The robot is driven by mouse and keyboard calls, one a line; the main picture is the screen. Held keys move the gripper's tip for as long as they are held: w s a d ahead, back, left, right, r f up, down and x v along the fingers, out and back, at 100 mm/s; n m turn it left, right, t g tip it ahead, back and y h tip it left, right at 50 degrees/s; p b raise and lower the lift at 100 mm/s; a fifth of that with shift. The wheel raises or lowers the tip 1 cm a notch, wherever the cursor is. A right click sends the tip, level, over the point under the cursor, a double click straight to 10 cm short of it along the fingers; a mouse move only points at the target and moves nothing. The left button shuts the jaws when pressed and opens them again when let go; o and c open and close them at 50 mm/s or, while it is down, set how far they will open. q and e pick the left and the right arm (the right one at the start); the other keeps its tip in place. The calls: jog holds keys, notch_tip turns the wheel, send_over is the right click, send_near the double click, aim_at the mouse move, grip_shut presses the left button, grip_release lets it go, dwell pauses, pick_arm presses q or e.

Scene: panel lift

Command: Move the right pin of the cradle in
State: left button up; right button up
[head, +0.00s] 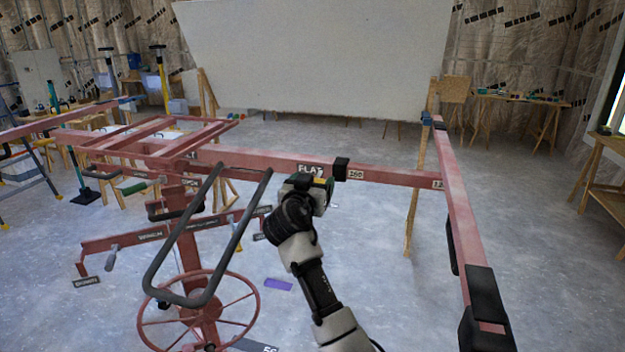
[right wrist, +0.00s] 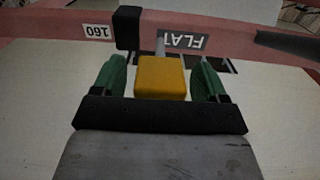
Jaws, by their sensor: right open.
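The red cradle's crossbar (head: 385,175) runs across the middle of the head view, with a FLAT label (head: 310,169) and a black clamp block (head: 341,168). In the right wrist view, a yellow block (right wrist: 161,77) with a short grey shaft (right wrist: 160,46) behind it sits just before the bar, beside the FLAT label; it looks like the pin and its grip. My right gripper (head: 322,190) is open there. Its green fingers (right wrist: 161,80) stand on either side of the yellow block, with small gaps showing. How deep the pin sits is hidden. My left gripper is out of view.
A red side arm (head: 455,200) with black pads reaches forward on the right. A grey loop handle (head: 205,240) and a red handwheel (head: 198,312) stand left of my arm. A large white panel (head: 315,60) stands behind.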

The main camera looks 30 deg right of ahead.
aim_at(316, 178)
jog(key=shift+c, duration=0.4)
jog(key=c, duration=1.2)
jog(key=b+x, duration=0.2)
jog(key=b, duration=0.1)
jog(key=shift+w+d+f, duration=0.15)
jog(key=shift+w+d, duration=0.1)
jog(key=shift+d, duration=0.05)
jog(key=shift+w+d, duration=0.25)
jog(key=shift+d, duration=0.05)
jog(key=o, duration=1.3)
jog(key=shift+a, duration=0.1)
